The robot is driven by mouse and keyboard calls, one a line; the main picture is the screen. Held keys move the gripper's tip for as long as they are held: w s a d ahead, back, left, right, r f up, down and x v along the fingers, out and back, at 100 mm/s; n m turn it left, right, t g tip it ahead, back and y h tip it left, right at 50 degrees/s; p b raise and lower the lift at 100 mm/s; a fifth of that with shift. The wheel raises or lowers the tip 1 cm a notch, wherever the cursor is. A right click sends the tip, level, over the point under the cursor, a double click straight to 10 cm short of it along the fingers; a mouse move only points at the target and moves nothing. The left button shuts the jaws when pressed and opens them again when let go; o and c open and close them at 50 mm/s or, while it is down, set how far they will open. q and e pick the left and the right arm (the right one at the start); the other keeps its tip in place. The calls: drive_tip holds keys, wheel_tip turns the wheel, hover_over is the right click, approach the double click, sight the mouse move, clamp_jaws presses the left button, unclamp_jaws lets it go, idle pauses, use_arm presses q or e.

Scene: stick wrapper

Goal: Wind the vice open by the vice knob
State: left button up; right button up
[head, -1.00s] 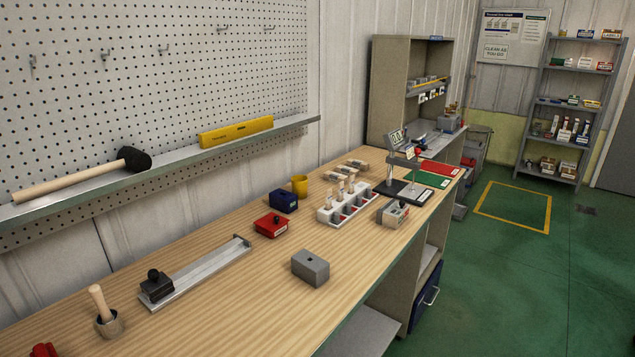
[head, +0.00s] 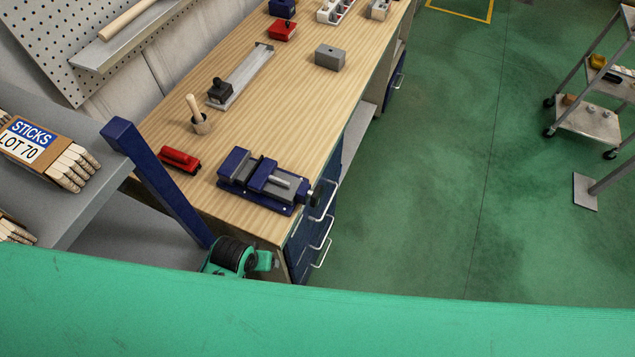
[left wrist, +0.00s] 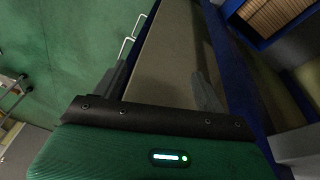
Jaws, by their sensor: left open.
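The blue and grey vice (head: 264,179) sits on the near end of the wooden bench in the head view. Its dark vice knob (head: 312,198) is at the right end, by the bench's front edge. The vice jaws seem to have a gap, but its width is hard to tell. My left gripper (left wrist: 162,85) shows in the left wrist view, fingers apart with nothing seen between them. The vice and knob do not show clearly in that view. My right gripper is not in view.
A red tool (head: 179,160) and a pot with a wooden handle (head: 198,122) stand left of the vice. Drawer handles (head: 322,252) stick out below the bench edge. A grey shelf (head: 95,165) with stick packs is at left.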

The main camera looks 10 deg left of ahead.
use_arm(q)
drive_tip(key=w+d+r+p+v, duration=0.1)
drive_tip(key=w+p+v, duration=0.15)
drive_tip(key=v, duration=0.95)
wheel_tip(320, 180, up, 13)
drive_tip(key=n+g+p, duration=0.1)
drive_tip(key=n+p, duration=0.1)
drive_tip(key=n, duration=1.2)
hover_over(318, 192)
drive_tip(key=s, duration=0.1)
wheel_tip(318, 192, down, 3)
drive_tip(key=shift+r+g+y+b, duration=0.2)
drive_tip(key=shift+g+y+b, duration=0.15)
drive_tip(key=shift+b, duration=0.4)
drive_tip(key=f+p, duration=0.1)
drive_tip(key=f, duration=0.2)
drive_tip(key=f+p, duration=0.1)
drive_tip(key=f, duration=0.2)
drive_tip(key=w+f+p, duration=0.1)
drive_tip(key=f, duration=0.2)
drive_tip(key=shift+w+d+f, duration=0.1)
drive_tip(key=shift+f, duration=0.65)
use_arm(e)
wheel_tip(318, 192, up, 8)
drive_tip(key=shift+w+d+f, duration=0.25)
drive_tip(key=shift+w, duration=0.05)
